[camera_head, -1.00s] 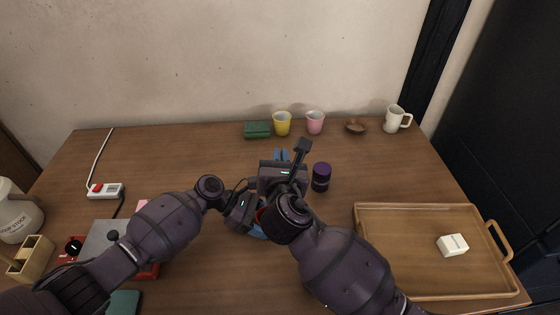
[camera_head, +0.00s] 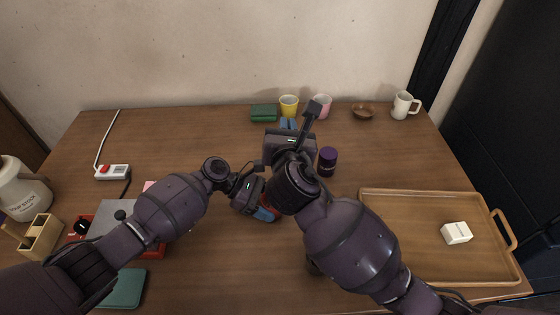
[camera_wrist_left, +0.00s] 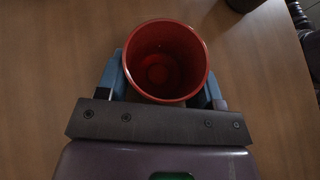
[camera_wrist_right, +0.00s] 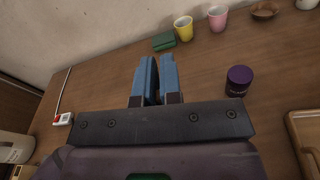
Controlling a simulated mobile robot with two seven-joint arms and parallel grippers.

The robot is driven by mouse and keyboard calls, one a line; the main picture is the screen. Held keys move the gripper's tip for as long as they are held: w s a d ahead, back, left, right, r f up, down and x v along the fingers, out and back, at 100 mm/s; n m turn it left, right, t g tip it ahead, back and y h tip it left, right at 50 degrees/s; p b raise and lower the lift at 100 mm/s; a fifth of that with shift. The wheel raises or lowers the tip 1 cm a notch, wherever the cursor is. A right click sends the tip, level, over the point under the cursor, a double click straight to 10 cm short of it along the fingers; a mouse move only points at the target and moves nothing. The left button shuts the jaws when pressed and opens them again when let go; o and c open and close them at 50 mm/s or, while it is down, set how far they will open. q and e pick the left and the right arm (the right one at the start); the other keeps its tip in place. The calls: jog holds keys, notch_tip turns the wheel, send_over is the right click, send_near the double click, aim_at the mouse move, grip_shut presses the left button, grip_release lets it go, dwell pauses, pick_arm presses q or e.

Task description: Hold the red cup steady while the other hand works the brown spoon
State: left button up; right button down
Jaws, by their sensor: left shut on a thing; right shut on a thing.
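The red cup (camera_wrist_left: 165,60) stands open side up in the left wrist view, seen from above, and looks empty. My left gripper (camera_head: 266,213) is shut on it, a blue finger on each side; in the head view my arms hide most of the cup. My right gripper (camera_head: 288,123) is above the table, beyond the cup and pointing to the back. Its blue fingers (camera_wrist_right: 155,80) are nearly together with a thin gap.
A purple can (camera_head: 327,161) stands right of my right gripper. A wooden tray (camera_head: 375,235) with a white box (camera_head: 456,232) lies at the right. A green block (camera_head: 264,113), yellow cup (camera_head: 289,105), pink cup (camera_head: 323,105), brown bowl (camera_head: 363,111) and white mug (camera_head: 403,105) line the back.

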dwell(0.3)
pick_arm(q)
jog(key=o, duration=0.8)
jog(key=shift+a+r, duration=0.1)
jog(key=v, duration=1.1)
jog(key=shift+w+a+r, duration=0.1)
jog(key=shift+w+a, duration=0.05)
jog(key=shift+a, duration=0.2)
